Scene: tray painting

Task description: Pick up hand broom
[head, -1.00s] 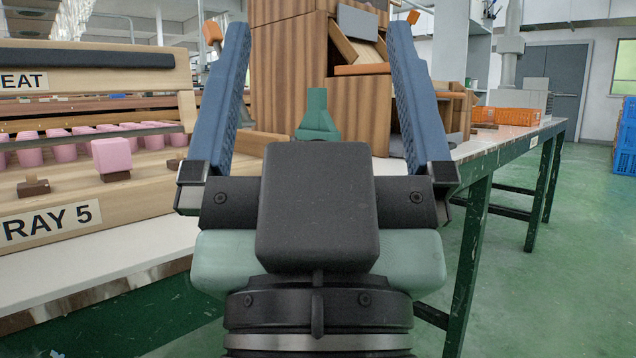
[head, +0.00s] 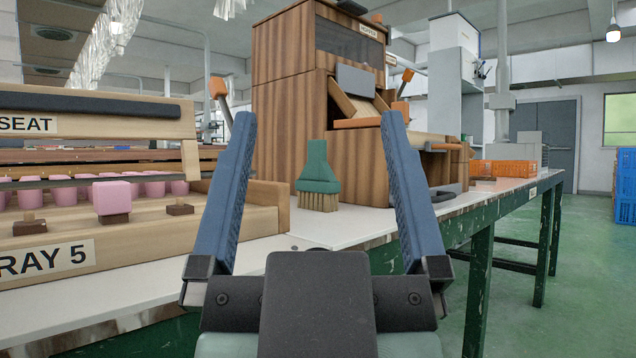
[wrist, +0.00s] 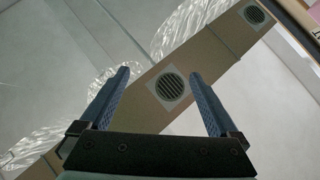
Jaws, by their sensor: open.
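The hand broom (head: 318,180) stands upright on the white bench top, with a green handle and head and tan bristles pointing down. It is in front of the wooden cabinet. My gripper (head: 317,125) is open and empty, its two blue fingers spread wide. In the head view the broom shows between the fingers, beyond them and apart from them. In the wrist view my gripper (wrist: 162,82) points at the ceiling and vents, and the broom does not show.
A wooden tray rack (head: 120,245) with pink pieces stands to the left. The striped wooden cabinet (head: 285,90) with orange-handled levers is behind the broom. Orange crates (head: 505,168) sit farther right on the bench (head: 470,207). Green floor is open at the right.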

